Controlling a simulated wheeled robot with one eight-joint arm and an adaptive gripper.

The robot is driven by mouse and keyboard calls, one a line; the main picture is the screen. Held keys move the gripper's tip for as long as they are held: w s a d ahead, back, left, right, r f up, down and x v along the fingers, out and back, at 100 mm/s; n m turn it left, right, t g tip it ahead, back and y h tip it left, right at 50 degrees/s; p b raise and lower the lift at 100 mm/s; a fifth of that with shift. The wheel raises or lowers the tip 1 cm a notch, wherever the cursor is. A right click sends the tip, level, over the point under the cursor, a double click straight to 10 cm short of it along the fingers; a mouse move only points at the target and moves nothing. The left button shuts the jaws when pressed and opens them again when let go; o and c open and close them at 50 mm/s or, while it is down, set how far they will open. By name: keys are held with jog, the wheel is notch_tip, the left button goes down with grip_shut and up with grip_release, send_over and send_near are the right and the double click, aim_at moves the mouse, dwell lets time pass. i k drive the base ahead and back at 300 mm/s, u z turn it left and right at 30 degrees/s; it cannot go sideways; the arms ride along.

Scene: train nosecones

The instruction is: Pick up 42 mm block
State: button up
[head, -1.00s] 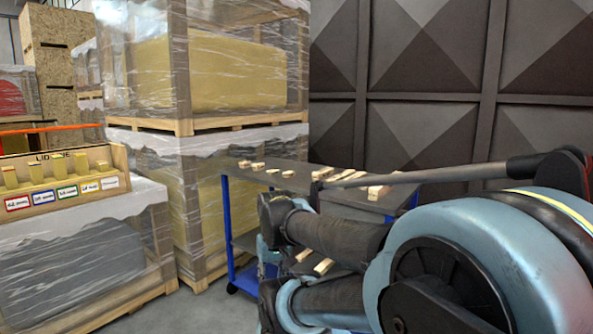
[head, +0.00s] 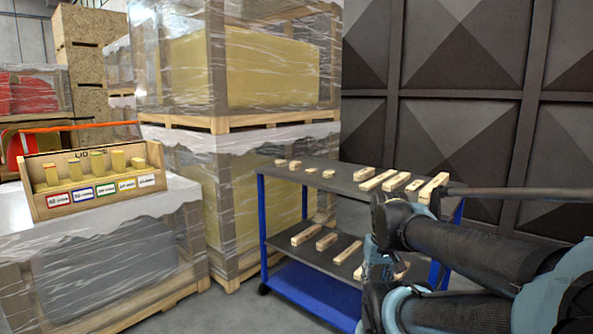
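A wooden box (head: 46,213) marked "LID" stands on a wrapped pallet load at the left. Upright yellowish blocks stand in a row in it, above labels in coloured frames. The leftmost label (head: 59,200), framed red, seems to read 42 mm, though the print is small. A block (head: 52,174) stands above that label. My folded arm fills the lower right, well apart from the box. I cannot make out my gripper's fingers in this view.
A blue-framed trolley (head: 265,228) holds several wooden pieces, such as a long one (head: 377,180), on two shelves. Wrapped crates (head: 219,175) stand behind it, and a dark panelled wall (head: 460,110) is at the right. Grey floor (head: 240,308) is clear in front.

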aim_at(294, 166)
jog(key=z, duration=0.05)
jog(key=i, duration=1)
jog(key=u, duration=0.05)
